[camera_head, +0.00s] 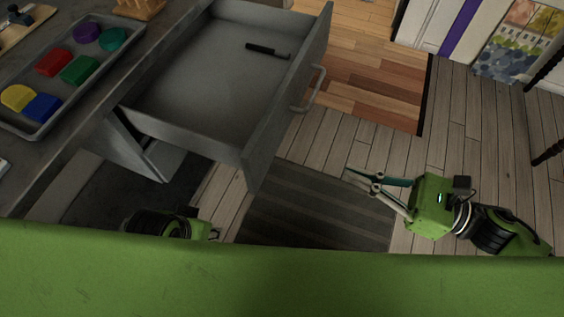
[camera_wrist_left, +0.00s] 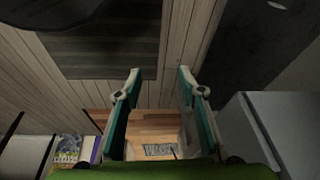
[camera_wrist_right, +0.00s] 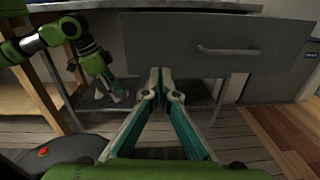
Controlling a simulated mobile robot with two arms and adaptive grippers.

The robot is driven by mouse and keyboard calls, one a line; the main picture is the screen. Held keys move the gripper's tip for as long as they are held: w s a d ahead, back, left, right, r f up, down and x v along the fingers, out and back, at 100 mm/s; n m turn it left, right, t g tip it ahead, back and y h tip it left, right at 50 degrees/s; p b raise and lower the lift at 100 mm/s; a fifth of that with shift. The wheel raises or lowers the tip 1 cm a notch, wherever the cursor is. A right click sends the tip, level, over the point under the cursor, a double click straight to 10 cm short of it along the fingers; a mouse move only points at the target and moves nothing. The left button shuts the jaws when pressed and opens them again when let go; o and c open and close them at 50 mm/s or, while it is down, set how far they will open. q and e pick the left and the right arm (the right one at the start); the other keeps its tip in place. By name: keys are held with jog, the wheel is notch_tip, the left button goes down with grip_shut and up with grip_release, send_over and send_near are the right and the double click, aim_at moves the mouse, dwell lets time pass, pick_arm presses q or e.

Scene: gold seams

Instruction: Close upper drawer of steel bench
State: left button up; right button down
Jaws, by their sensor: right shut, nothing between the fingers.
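The upper drawer (camera_head: 200,75) of the steel bench (camera_head: 95,85) stands pulled far out in the head view. Its grey front (camera_head: 290,110) carries a bar handle (camera_head: 310,92); a dark-handled utensil (camera_head: 265,50) lies inside. My right gripper (camera_head: 350,176) is shut and empty, apart from the drawer front, to the right of it and lower in the picture.
A tray (camera_head: 148,22) with several coloured pieces sits on the bench top. A dark striped mat (camera_head: 315,215) lies on the plank floor below the drawer. The floor (camera_head: 470,150) to the right of the drawer is clear. A dark post stands at the far right.

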jog(key=s+a+n, duration=0.1)
jog(key=s+n, duration=0.1)
send_near(266, 151)
jog(key=shift+m+g+y, duration=0.3)
jog(key=shift+g, duration=0.1)
jog(key=x, duration=0.5)
jog(key=shift+w, duration=0.25)
jog(key=shift+p+x, duration=0.35)
jog(key=shift+x, duration=0.55)
pick_arm(q)
jog(key=shift+s+r, duration=0.1)
jog(key=shift+r, duration=0.55)
pick_arm(e)
jog(key=shift+w, duration=0.1)
